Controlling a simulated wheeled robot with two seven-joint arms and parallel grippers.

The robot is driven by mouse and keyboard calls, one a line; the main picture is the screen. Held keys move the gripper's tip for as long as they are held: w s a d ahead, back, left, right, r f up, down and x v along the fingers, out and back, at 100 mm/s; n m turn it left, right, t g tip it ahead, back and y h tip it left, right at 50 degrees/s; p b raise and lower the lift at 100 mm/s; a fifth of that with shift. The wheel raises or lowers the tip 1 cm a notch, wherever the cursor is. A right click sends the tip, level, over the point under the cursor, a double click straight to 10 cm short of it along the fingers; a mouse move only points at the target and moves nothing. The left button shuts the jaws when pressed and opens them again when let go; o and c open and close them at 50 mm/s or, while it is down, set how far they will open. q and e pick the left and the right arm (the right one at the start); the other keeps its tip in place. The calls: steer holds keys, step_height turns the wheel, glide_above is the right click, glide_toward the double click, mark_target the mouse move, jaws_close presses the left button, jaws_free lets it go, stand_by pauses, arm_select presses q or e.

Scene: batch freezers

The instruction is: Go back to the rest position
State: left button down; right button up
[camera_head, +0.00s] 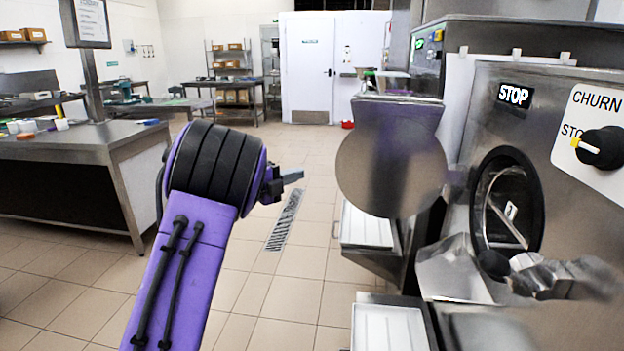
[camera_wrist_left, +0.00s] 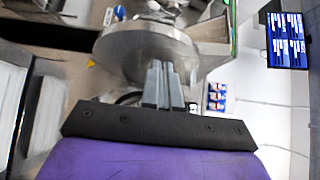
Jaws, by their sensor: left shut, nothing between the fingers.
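My left arm, purple with black bands, rises from the bottom of the head view. Its gripper (camera_head: 291,176) points to the right over the open floor, left of the freezers. In the left wrist view the two grey fingers (camera_wrist_left: 163,84) lie together, shut, with nothing between them. A round metal part shows beyond the fingertips there; whether they touch it I cannot tell. My right gripper is not in view.
The near batch freezer (camera_head: 545,95) stands at the right with a CHURN/STOP knob (camera_head: 600,148) and a round opening. A rounded metal plate (camera_head: 391,155) juts out before the farther freezer. A steel table (camera_head: 70,145) stands left. Tiled floor (camera_head: 300,265) between is clear.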

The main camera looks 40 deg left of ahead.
arm_select(q)
steer(key=shift+s+a+r, duration=0.1)
steer(key=shift+s+a, duration=0.15)
steer(key=shift+s, duration=0.5)
steer(key=shift+w, duration=0.1)
steer(key=s+d+f+n+g+y, duration=0.1)
steer(key=d+f+n+g+y, duration=0.15)
steer(key=f+n, duration=0.55)
steer(key=s+d+f+n+g+y, duration=0.1)
steer(key=s+d+f+n+y, duration=0.15)
steer(key=f+n, duration=0.6)
steer(key=s+d+f+n+g+y, duration=0.1)
steer(key=d+f+n+y, duration=0.2)
steer(key=f+n, duration=0.5)
steer(key=s+d+f+n+g+h, duration=0.1)
steer(key=s+d+f+g, duration=0.4)
steer(key=s+d+f, duration=0.3)
steer(key=s+d+f+n+g+h, duration=0.1)
steer(key=s+d+f+g, duration=0.4)
steer(key=s+f, duration=1)
steer(key=s+d, duration=0.3)
steer(key=s, duration=0.3)
steer(key=shift+d+f, duration=0.2)
steer(key=shift+f, duration=0.05)
